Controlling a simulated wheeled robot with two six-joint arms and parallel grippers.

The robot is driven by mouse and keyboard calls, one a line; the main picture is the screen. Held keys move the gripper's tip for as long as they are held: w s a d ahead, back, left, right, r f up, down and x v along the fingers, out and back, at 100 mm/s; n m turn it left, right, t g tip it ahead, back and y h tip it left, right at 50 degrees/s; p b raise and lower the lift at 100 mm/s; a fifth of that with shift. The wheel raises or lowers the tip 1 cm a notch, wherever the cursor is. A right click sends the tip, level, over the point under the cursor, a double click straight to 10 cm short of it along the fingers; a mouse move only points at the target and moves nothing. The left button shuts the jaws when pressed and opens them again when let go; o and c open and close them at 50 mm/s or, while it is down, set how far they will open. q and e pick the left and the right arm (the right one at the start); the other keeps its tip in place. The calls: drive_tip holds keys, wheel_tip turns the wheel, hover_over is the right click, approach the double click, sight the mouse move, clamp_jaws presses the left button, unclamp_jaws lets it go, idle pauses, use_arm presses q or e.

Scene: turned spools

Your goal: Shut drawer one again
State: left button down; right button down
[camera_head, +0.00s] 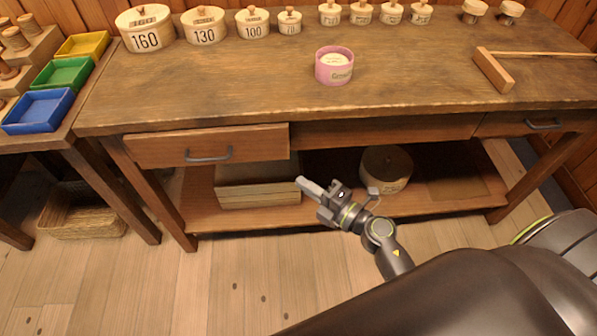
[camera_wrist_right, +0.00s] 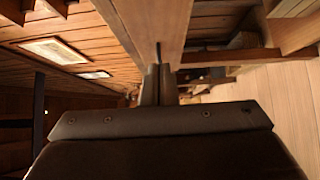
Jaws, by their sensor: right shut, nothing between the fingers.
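The workbench has a left drawer (camera_head: 255,145) with a dark bar handle (camera_head: 208,155). Its front stands out a little from the frame beside it, so it looks partly open. No drawer number is readable. My right gripper (camera_head: 305,186) is shut and empty, below and right of this drawer front's right end. In the right wrist view, the shut fingers (camera_wrist_right: 156,84) point at a wooden panel (camera_wrist_right: 150,22); contact cannot be told. The right drawer (camera_head: 500,124) looks closed, with a similar handle (camera_head: 543,124). My left gripper is not in view.
A pink tub (camera_head: 334,72) stands on the bench top (camera_head: 230,80), with numbered canisters (camera_head: 147,32) behind and a wooden mallet (camera_head: 494,70) at right. A wooden crate (camera_head: 258,195) and round container (camera_head: 386,172) sit on the lower shelf. Floor in front is clear.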

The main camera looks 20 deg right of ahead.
sight(284, 144)
drive_tip(key=w+a, duration=0.1)
drive_tip(key=w, duration=0.6)
drive_tip(key=w+a, duration=0.1)
drive_tip(key=w, duration=0.3)
drive_tip(key=shift+w+a, duration=0.15)
drive_tip(key=shift+a, duration=0.15)
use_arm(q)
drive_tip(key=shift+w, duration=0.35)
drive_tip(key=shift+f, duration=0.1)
use_arm(e)
drive_tip(key=shift+w, duration=0.15)
drive_tip(key=w, duration=0.2)
drive_tip(key=w+d+b, duration=0.1)
drive_tip(key=w, duration=0.1)
drive_tip(key=shift+d, duration=0.2)
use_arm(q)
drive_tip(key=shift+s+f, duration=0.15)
use_arm(e)
drive_tip(key=shift+r, duration=0.25)
